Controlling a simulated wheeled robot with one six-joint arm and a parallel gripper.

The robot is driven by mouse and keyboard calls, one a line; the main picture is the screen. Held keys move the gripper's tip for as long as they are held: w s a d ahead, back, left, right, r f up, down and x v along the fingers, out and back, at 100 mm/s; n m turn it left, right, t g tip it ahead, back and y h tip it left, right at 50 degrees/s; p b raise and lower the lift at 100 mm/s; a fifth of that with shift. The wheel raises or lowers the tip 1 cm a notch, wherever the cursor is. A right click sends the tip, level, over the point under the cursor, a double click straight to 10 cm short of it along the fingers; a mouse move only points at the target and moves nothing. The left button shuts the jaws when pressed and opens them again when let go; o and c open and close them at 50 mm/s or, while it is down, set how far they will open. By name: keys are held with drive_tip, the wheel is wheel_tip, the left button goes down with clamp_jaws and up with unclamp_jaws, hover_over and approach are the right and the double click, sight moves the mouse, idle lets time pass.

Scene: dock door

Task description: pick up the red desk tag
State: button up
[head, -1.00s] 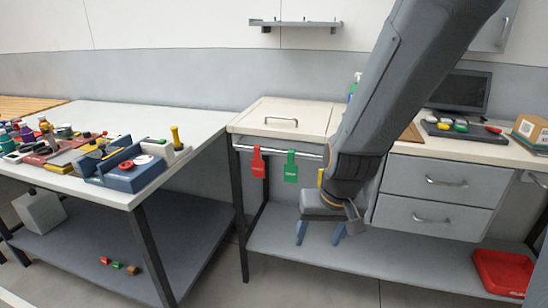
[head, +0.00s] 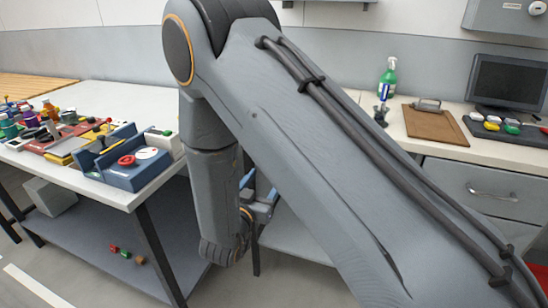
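The red desk tag is not visible in the head view now; my arm covers the stretch of desk front where it hung from a rail a second ago, beside a green tag. The green tag is hidden too. My gripper (head: 260,194) shows only in part, as bluish finger pieces behind my forearm near the desk's left end. Whether the fingers are apart or closed, and whether anything is between them, cannot be told.
A left table (head: 146,192) holds a blue box (head: 130,178) and several small items. Small coloured blocks (head: 126,254) lie on its lower shelf. On the desk at right are a green spray bottle (head: 387,78), a clipboard (head: 434,124) and a monitor (head: 508,82).

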drive_tip(key=p+x, duration=0.1)
drive_tip(key=x, duration=0.7)
drive_tip(key=shift+p, duration=0.3)
drive_tip(key=c, duration=1.1)
drive_tip(key=shift+s, duration=0.1)
